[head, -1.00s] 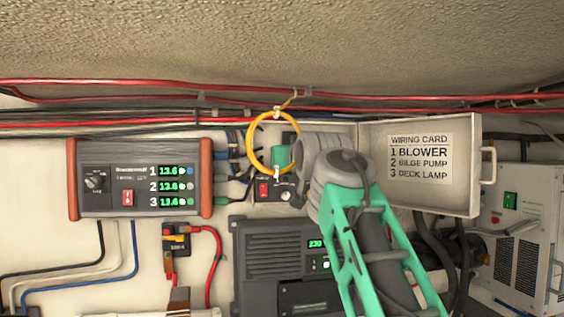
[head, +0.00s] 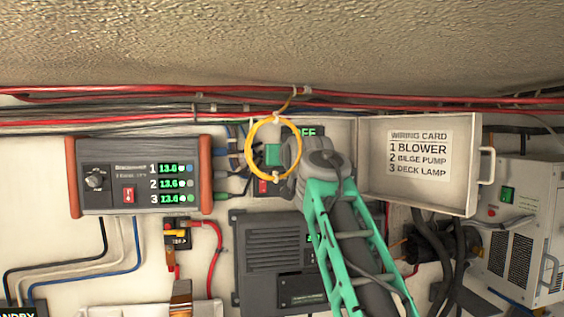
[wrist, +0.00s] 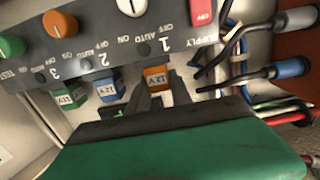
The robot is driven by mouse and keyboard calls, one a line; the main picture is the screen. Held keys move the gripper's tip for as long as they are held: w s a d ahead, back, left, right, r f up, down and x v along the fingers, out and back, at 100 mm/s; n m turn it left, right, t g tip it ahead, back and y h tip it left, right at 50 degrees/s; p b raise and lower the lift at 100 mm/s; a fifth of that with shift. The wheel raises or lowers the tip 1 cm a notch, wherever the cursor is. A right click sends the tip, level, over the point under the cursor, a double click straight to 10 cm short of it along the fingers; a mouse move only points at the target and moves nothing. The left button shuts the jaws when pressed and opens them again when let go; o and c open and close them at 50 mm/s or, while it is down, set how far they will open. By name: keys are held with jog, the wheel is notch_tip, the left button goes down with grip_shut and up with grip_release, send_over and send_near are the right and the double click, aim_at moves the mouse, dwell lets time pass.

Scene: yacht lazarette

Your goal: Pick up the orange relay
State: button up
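The orange relay (wrist: 157,78), labelled 12V, sits in the grey switch panel (wrist: 110,48) below the knob position marked 1 in the wrist view. My gripper (wrist: 156,88) is right at it, with its two dark fingers apart, one on either side of the relay's near end. Whether the fingers touch it is not clear. In the head view my wrist and a yellow cable loop hide the relay and my fingertips.
A blue relay (wrist: 110,87) and a green relay (wrist: 70,96) sit beside the orange one. Thick cables (wrist: 250,73) enter at the panel's side. The yellow loop (head: 251,157) hangs in front of the panel. An open door (head: 420,195) with a wiring card stands at right.

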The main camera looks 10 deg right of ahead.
grip_shut()
